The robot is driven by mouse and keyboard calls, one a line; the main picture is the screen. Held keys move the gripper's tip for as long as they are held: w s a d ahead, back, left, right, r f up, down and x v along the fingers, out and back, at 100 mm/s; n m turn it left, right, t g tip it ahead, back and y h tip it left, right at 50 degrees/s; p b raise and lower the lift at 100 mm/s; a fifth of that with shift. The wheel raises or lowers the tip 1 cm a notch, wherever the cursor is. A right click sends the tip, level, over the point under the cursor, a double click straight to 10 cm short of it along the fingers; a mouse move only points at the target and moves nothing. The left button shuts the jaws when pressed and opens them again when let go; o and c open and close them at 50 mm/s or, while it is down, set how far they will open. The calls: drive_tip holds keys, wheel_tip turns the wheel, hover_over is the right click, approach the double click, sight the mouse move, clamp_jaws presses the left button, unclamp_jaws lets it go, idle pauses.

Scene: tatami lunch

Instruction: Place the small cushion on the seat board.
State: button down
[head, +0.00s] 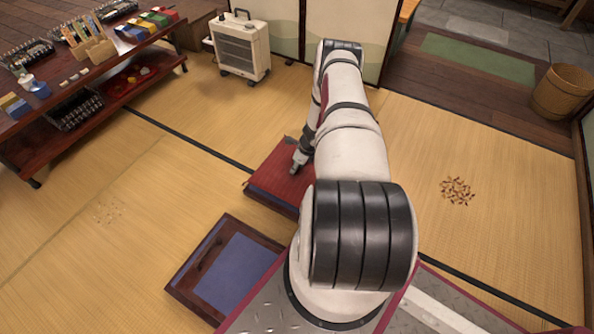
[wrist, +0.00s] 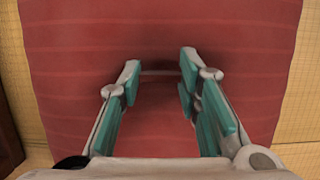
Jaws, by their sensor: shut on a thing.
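The red cushion (head: 268,180), flat and square with faint stripes, is left of my arm in the head view. It fills most of the wrist view (wrist: 75,60). My gripper (head: 294,170) points down at its middle. In the wrist view, its teal-padded fingers (wrist: 160,78) are shut on the cushion, with a shadowed fold between them. Whether the cushion touches the floor is unclear. A dark wooden board with a blue-grey panel (head: 235,272), which looks like the seat board, lies on the tatami nearer to me. My arm hides the cushion's right part.
A low dark shelf (head: 130,50) with goods stands at the upper left. A white heater (head: 241,48) stands near the sliding doors. A wicker basket (head: 563,92) and scattered brown bits (head: 457,191) are at right. Tatami (head: 130,180) left of the board is mostly clear.

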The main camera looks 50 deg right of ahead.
drive_tip(key=shift+f, duration=0.85)
drive_tip(key=shift+r, duration=0.1)
drive_tip(key=c, duration=1.2)
unclamp_jaws()
